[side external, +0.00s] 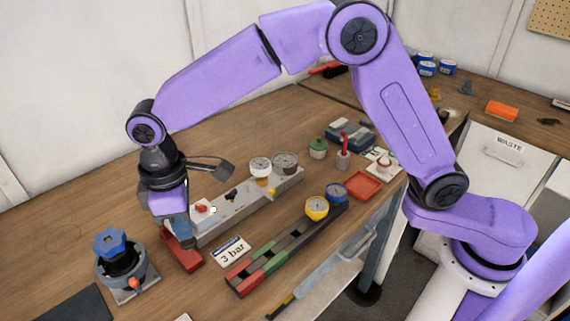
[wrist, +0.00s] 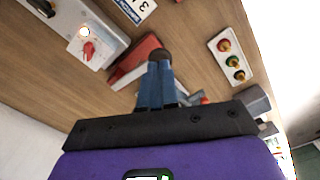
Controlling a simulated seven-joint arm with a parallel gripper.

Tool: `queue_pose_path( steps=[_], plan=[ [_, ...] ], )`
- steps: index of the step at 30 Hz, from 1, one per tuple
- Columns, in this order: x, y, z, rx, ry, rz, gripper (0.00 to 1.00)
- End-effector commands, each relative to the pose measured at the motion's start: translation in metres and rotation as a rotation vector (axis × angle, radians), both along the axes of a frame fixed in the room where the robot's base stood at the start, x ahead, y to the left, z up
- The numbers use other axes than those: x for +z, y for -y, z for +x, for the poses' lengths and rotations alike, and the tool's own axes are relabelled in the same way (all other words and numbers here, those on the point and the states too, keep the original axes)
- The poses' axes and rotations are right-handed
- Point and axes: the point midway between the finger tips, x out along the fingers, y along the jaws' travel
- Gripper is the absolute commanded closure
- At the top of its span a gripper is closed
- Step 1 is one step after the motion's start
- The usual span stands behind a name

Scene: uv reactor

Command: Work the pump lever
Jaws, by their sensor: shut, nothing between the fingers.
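A red part (side external: 183,252), which looks like the pump body or lever, sits on the bench beside the near end of the grey manifold block (side external: 265,205). It also shows in the wrist view (wrist: 133,58). My gripper (side external: 180,240) points down at it, with its blue fingers shut and nothing held. In the wrist view the fingertips (wrist: 160,60) meet or overlap a dark round end (wrist: 161,53) beside the red part. I cannot tell whether they touch it. My gripper partly hides the red part in both views.
A blue-knobbed valve (side external: 110,245) stands left of my gripper. A "3 bar" card (side external: 232,250) and a coloured rail (side external: 275,255) with a yellow gauge (side external: 317,208) lie to the right. A panel with coloured buttons (wrist: 231,55) shows in the wrist view. The back left of the bench is clear.

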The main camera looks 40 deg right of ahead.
Motion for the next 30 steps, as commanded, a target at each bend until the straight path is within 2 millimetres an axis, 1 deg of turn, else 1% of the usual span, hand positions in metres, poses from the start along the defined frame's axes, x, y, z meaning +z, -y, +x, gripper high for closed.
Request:
queue_pose_path(
  steps=[14, 30],
  plan=[
    [-0.001, 0.0, 0.0, 0.0, 0.0, 0.0, 1.0],
    [-0.019, 0.0, 0.0, 0.0, 0.0, 0.0, 1.0]
  ],
)
